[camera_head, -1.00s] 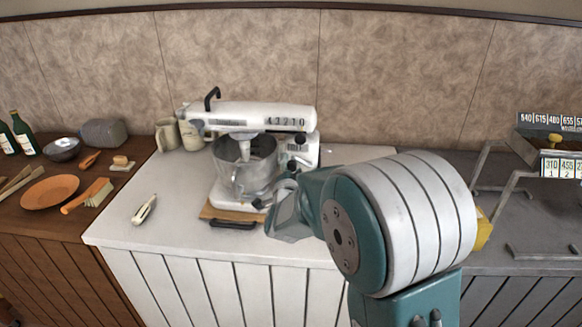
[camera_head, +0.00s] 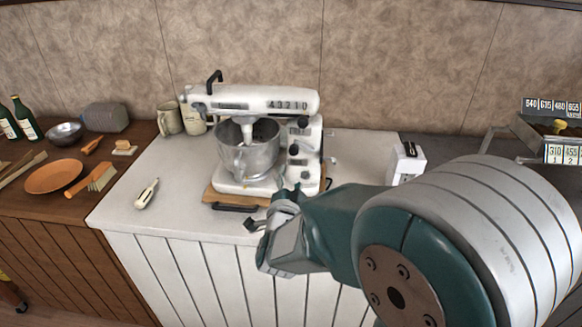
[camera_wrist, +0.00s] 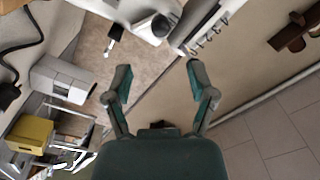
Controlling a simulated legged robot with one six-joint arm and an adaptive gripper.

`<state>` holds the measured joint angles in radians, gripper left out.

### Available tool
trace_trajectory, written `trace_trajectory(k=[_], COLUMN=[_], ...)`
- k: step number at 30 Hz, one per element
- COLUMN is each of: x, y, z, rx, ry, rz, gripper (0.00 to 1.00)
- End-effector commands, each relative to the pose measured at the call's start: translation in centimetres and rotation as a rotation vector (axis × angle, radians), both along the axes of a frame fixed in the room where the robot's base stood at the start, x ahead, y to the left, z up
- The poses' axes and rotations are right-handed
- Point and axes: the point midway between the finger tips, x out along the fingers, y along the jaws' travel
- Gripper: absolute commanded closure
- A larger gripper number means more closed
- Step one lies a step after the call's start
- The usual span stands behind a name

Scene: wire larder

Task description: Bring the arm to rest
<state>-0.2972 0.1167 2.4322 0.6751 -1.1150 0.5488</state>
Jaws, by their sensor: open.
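My gripper (camera_wrist: 158,80) is open in the wrist view, with its two teal fingers apart and nothing between them. In the head view my gripper (camera_head: 262,224) is at the front edge of the white counter (camera_head: 145,222), in front of the mixer. My teal and white arm fills the lower right of the head view. The white stand mixer (camera_head: 262,104) stands on a wooden board with a metal bowl (camera_head: 246,150) under its head.
A white box (camera_head: 406,163) stands at the counter's right. A can opener (camera_head: 147,194) lies on the left. The brown counter holds an orange plate (camera_head: 53,176), a metal bowl (camera_head: 65,133) and green bottles (camera_head: 25,120). A scale (camera_head: 555,130) stands far right.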

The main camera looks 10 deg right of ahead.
Motion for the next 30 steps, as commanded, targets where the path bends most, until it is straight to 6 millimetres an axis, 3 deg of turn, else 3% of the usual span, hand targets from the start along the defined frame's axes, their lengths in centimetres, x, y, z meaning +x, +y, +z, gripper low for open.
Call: trace_trajectory(k=[18, 23, 30], x=[-0.7, -1.1, -3.8], y=[0.2, 0.8, 1.9], z=[0.2, 1.0, 2.0], rx=[-0.001, -0.024, -0.137], ry=[0.014, 0.120, 0.346], rz=[0.014, 0.113, 0.324], gripper=[0.28, 0.28, 0.28])
